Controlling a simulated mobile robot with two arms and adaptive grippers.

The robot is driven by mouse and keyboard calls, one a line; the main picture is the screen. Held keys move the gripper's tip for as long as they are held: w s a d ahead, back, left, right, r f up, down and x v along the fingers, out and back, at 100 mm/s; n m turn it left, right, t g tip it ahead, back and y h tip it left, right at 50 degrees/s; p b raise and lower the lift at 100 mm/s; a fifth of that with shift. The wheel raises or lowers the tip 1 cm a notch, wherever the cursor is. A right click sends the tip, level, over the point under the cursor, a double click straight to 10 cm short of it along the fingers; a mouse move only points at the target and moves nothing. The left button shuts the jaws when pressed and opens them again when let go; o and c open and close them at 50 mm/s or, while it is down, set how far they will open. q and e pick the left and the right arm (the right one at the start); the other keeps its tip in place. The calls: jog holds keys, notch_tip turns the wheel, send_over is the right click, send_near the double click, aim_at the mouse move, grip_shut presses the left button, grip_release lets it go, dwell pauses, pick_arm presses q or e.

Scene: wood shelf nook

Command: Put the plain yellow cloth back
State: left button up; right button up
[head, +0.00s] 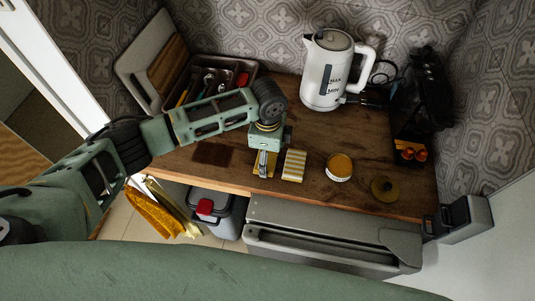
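My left gripper (263,160) points down over the wooden counter. A plain yellow cloth (258,168) shows on both sides of its fingers, at the counter's front part. The fingers cover the cloth's middle, and I cannot tell whether they grip it. A yellow-and-white striped cloth (294,165) lies flat just right of the gripper, apart from it. More yellow cloth (155,212) hangs low at the left, below the counter's front edge, beside whitish cloth. My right gripper is not in view.
On the counter (310,133) are a white kettle (327,75), a cutlery tray (246,66), a dark brown patch (213,153), an open jar (339,167) and a round lid (384,189). A grey bin (228,218) stands below. The counter between kettle and jar is clear.

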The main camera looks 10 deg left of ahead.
pick_arm(q)
jog(key=o, duration=0.4)
jog(key=shift+r, duration=0.15)
jog(key=shift+r+b, duration=1.05)
jog(key=shift+r, duration=4.95)
